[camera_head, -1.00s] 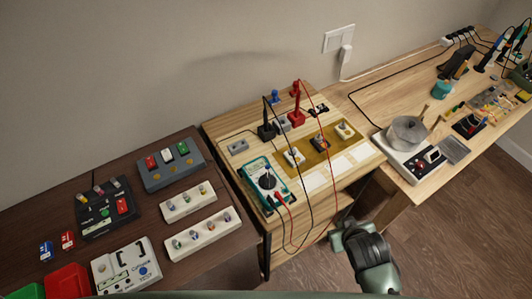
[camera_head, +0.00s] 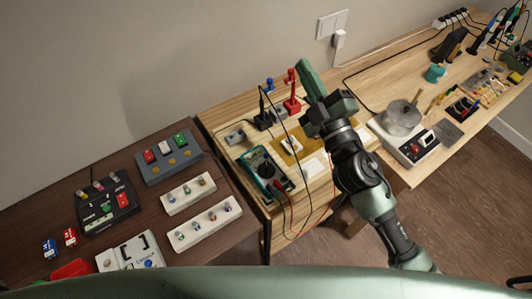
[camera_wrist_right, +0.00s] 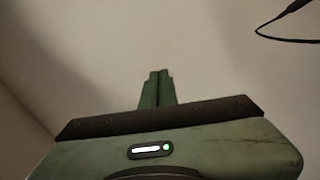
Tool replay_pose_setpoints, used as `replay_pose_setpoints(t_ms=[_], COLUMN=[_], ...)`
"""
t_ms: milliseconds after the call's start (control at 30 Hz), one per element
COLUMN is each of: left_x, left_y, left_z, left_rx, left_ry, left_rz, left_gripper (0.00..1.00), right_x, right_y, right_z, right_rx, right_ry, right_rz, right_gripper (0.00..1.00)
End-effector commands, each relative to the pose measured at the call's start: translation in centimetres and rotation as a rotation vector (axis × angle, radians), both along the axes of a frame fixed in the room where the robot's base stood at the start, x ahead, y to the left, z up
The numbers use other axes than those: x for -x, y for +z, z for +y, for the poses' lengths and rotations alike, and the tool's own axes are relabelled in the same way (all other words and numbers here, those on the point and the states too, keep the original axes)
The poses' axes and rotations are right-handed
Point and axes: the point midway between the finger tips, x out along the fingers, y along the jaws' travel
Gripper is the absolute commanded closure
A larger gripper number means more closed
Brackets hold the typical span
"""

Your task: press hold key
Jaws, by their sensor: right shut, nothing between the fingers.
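A teal multimeter (camera_head: 250,160) with a dark dial lies on the light wooden table. Its keys are too small to tell apart, so I cannot pick out a hold key. My right gripper (camera_head: 305,66) is raised above the back of this table, to the right of the multimeter and apart from it. In the right wrist view its green fingers (camera_wrist_right: 158,76) are together with nothing between them, pointing at the bare wall. My right arm hides part of the yellow mat. My left gripper is not in view.
Black and red probe stands (camera_head: 292,106) with cables are between the multimeter and my right gripper. A yellow mat (camera_head: 283,157) lies beside the meter. A dark table (camera_head: 145,198) with switch boxes is at left. A scale with a pot (camera_head: 402,118) is at right.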

Motion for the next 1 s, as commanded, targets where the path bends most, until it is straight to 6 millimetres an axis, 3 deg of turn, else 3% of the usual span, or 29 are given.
replay_pose_setpoints(t_ms=[100,200,333,433,567,700,833,1000], left_x=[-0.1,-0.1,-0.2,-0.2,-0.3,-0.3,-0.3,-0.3], left_y=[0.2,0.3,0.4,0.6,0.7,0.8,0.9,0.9], left_z=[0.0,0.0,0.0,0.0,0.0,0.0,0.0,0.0], left_rx=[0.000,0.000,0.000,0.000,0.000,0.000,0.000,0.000], left_ry=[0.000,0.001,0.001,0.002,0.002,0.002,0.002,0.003], left_rz=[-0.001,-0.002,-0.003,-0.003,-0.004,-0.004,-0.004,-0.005], left_gripper=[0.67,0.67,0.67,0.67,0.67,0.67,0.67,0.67], right_x=[1.3,3.1,5.6,7.1,7.7,6.9,6.0,5.3], right_y=[2.9,4.1,3.0,0.6,-3.7,-7.9,-10.1,-11.3], right_z=[4.2,8.0,12.0,13.8,13.9,11.7,9.3,7.6], right_rx=[0.148,0.310,0.560,0.774,1.072,1.363,1.544,1.650], right_ry=[0.148,0.293,0.485,0.620,0.768,0.875,0.921,0.942], right_rz=[-0.162,-0.295,-0.428,-0.493,-0.520,-0.482,-0.428,-0.384], right_gripper=[1.00,1.00,1.00,1.00,1.00,1.00,1.00,1.00])
